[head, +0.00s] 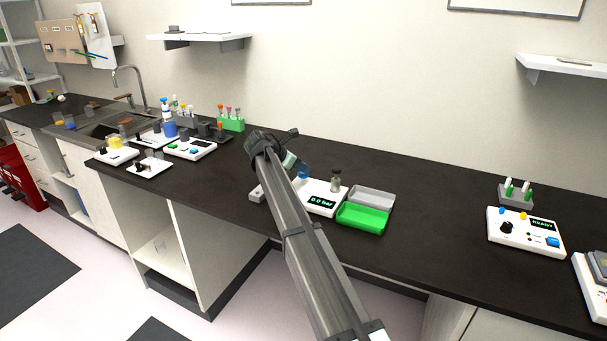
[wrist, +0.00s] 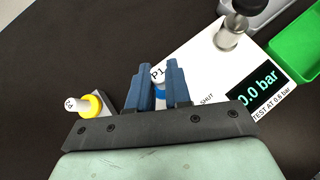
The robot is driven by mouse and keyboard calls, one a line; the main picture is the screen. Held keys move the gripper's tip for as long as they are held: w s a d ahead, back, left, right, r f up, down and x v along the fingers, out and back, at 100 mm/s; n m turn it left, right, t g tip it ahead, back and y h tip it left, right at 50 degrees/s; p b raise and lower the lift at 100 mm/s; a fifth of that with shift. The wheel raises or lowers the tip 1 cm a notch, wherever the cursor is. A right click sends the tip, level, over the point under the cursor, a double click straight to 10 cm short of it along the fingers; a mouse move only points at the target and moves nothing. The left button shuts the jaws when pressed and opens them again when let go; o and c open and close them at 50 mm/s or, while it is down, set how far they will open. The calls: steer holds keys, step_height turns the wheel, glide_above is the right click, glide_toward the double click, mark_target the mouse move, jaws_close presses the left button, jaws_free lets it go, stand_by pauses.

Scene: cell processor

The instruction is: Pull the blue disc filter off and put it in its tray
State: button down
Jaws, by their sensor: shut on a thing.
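A green tray (head: 362,219) and a grey tray (head: 373,193) stand right of the unit and look empty. Which tray is the filter's is not marked.
A dark-knobbed metal post (wrist: 230,33) rises from the unit near my fingers. A yellow-ringed white piece (wrist: 90,105) stands on a small grey block (head: 257,194) left of my gripper. The bench between the green tray and the control box (head: 523,230) is clear.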

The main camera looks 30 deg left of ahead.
steer(key=shift+r, duration=0.35)
steer(key=shift+r, duration=0.1)
steer(key=shift+r, duration=1.15)
